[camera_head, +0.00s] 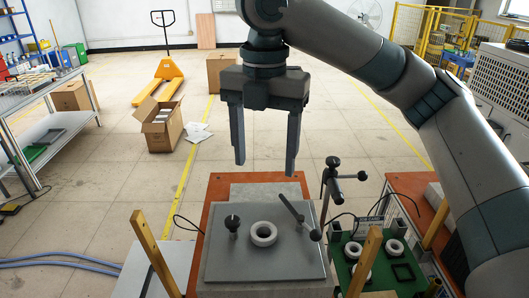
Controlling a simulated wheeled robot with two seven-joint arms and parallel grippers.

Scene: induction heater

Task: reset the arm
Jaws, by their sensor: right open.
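My right arm comes in from the right edge and bends over the top middle of the head view. My right gripper (265,168) hangs from it with both fingers pointing down, apart and with nothing between them. It is in the air above the far side of the induction heater's grey plate (230,262). A white ring (263,234) lies on the plate, next to a black knob (232,223) and a dark lever (297,215). My left gripper is not in the view.
A green board (349,282) with several white rings is right of the heater. A black jointed stand (332,185) rises behind it. Shelves (50,128) are at left; an open carton (162,128) and yellow pallet jack (160,80) stand on open floor.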

